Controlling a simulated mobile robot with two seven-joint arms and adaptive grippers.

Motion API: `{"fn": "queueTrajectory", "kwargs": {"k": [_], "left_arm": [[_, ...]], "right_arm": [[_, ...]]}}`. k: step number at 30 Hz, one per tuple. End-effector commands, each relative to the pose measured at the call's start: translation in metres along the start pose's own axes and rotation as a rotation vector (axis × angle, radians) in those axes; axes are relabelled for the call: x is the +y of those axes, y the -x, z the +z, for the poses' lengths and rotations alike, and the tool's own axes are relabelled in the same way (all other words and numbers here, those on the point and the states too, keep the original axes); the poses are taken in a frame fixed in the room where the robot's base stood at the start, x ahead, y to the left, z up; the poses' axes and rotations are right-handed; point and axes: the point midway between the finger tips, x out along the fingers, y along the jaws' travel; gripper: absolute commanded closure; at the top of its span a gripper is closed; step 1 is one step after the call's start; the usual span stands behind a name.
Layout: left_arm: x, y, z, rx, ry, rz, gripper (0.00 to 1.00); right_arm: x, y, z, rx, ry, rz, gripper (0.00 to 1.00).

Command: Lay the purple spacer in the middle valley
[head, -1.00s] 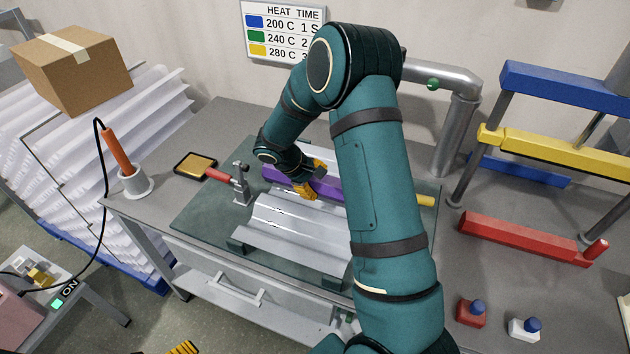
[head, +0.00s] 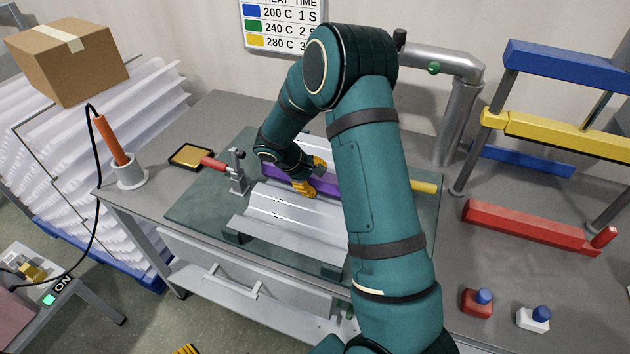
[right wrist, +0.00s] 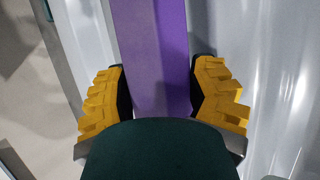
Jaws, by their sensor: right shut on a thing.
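The purple spacer (head: 318,183) is a long bar over the silver corrugated sheet (head: 290,212), running along its ridges. My right gripper (head: 312,178) is shut on the spacer, with one yellow finger on each side. In the right wrist view the spacer (right wrist: 152,50) runs between the fingers (right wrist: 160,98), with pale sheet on both sides. I cannot tell whether the spacer touches the valley floor. My right arm hides the spacer's right part and the sheet's right part. A ribbed yellow tip at the bottom edge seems to be my left gripper (head: 187,349); its opening does not show.
A red-handled clamp (head: 237,172) stands at the sheet's left end. A yellow handle (head: 424,187) is at the right. A soldering-type iron (head: 115,145) sits in its holder at the left. A rack with blue, yellow and red bars (head: 530,225) stands right.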

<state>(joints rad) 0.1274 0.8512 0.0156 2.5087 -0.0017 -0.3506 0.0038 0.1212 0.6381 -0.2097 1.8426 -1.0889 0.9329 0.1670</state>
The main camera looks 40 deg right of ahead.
Motion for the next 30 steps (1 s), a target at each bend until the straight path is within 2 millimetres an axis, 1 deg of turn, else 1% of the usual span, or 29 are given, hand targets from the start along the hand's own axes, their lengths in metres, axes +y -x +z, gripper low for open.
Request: {"fn": "queueTrajectory", "kwargs": {"k": [1,14,15,17,26,30], "left_arm": [[-0.002,-0.004,0.0,0.001,0.0,0.0,0.0],[-0.002,-0.005,0.0,0.001,0.0,0.0,0.0],[-0.002,-0.005,0.0,0.001,0.0,0.0,0.0],[-0.002,-0.005,0.0,0.001,0.0,0.0,0.0],[-0.002,-0.005,0.0,0.001,0.0,0.0,0.0],[-0.002,-0.005,0.0,0.001,0.0,0.0,0.0]], "right_arm": [[-0.019,-0.014,-0.002,-0.009,0.017,-0.03,0.85],[-0.02,-0.016,-0.002,-0.01,0.014,-0.031,0.85],[-0.02,-0.016,-0.002,-0.01,0.014,-0.031,0.32],[-0.02,-0.016,-0.002,-0.01,0.014,-0.031,0.11],[-0.02,-0.015,-0.002,-0.009,0.015,-0.031,0.1],[-0.019,-0.005,-0.003,-0.005,0.014,-0.028,0.1]]}}
